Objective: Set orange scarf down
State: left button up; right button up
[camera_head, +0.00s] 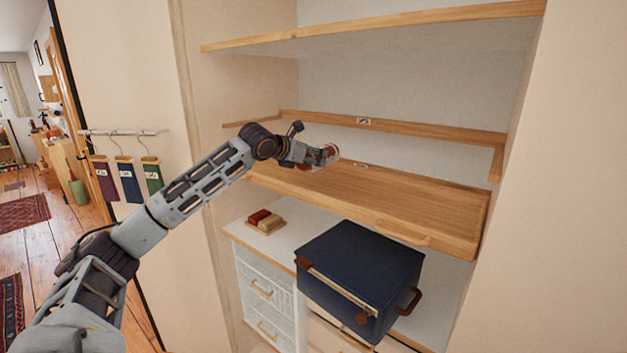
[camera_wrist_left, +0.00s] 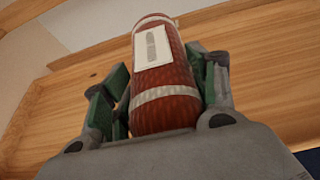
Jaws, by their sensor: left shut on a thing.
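The orange scarf (camera_wrist_left: 162,82) is a rust-red knitted roll with pale bands and a white label. In the left wrist view it stands between the green-padded fingers of my left gripper (camera_wrist_left: 165,98), which is shut on it. In the head view my left gripper (camera_head: 322,156) reaches into the closet, at the level of the middle wooden shelf (camera_head: 430,207) and over its left part. Only a small red bit of the scarf (camera_head: 331,151) shows there. I cannot tell whether the scarf touches the shelf. My right gripper is not in view.
The middle shelf looks bare, with a wooden rail (camera_head: 420,131) behind it. An upper shelf (camera_head: 400,25) is above. Below are a dark blue case (camera_head: 365,262), small red and tan blocks (camera_head: 265,220) and white drawers (camera_head: 265,290). Hanging cloths (camera_head: 127,180) are left of the closet.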

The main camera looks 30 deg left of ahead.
pick_arm(q)
jog(key=shift+f, duration=1.5)
jog(key=shift+f, duration=2.05)
jog(key=shift+f, duration=0.1)
jog(key=o, duration=1.1)
jog(key=shift+s, duration=0.1)
